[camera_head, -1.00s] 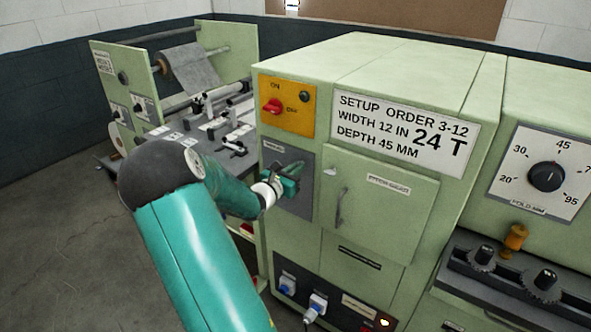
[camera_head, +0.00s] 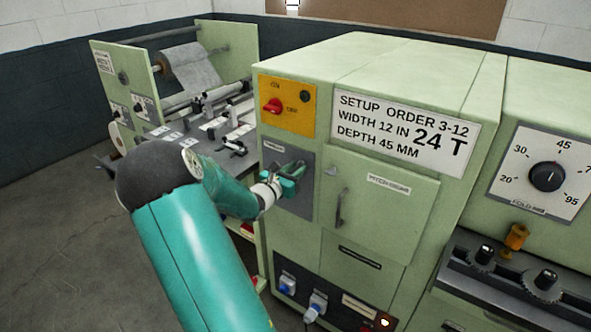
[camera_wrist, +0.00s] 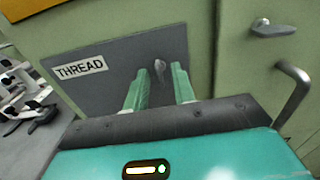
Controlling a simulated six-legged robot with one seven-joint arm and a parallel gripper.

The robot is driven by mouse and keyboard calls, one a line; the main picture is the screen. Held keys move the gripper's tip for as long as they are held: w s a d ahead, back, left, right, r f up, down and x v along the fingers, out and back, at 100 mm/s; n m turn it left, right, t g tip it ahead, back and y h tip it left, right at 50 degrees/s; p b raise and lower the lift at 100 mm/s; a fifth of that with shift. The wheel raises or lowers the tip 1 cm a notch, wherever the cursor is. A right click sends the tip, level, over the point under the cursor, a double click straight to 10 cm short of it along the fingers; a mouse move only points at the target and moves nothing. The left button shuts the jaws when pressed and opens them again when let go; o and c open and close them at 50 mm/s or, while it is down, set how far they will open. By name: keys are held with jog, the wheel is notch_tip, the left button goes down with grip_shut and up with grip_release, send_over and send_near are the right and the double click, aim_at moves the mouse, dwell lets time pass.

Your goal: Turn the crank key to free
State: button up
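The crank key (camera_wrist: 159,68) is a small, pale metal piece on the grey panel labelled THREAD (camera_wrist: 98,85) in the wrist view. The panel (camera_head: 299,207) also shows on the green cabinet's front in the head view. My gripper (camera_wrist: 158,76) has its two green fingers apart, with the key showing in the gap between them. The fingers point at the panel and do not visibly clamp the key. In the head view my gripper (camera_head: 292,174) is close in front of the panel and hides the key there.
A cabinet door with a metal handle (camera_head: 340,208) is just right of the panel. A yellow switch plate (camera_head: 287,105) with a red knob is above. Blue-and-white plugs (camera_head: 317,304) are below. A roll bench (camera_head: 190,125) stands at the left, with open floor in front.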

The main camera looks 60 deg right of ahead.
jog(key=w+a, duration=0.2)
jog(key=a, duration=1.1)
jog(key=shift+a, duration=0.1)
jog(key=a+r+m+t+y, duration=0.2)
jog(key=a+m+y, duration=0.3)
jog(key=a, duration=0.9)
jog(key=s+a+r+m+t+y, duration=0.1)
jog(key=a+r+m+t+y, duration=0.2)
jog(key=a, duration=1.2)
jog(key=s+a+r+m+t+y, duration=0.1)
jog(key=a+r+m+t+y, duration=0.2)
jog(key=a, duration=1.2)
notch_tip(320, 180, up, 2)
jog(key=m+y, duration=0.5)
jog(key=y, duration=0.1)
jog(key=shift+s+r+y, duration=0.2)
jog(key=shift+s+y, duration=0.05)
jog(key=shift+y, duration=0.15)
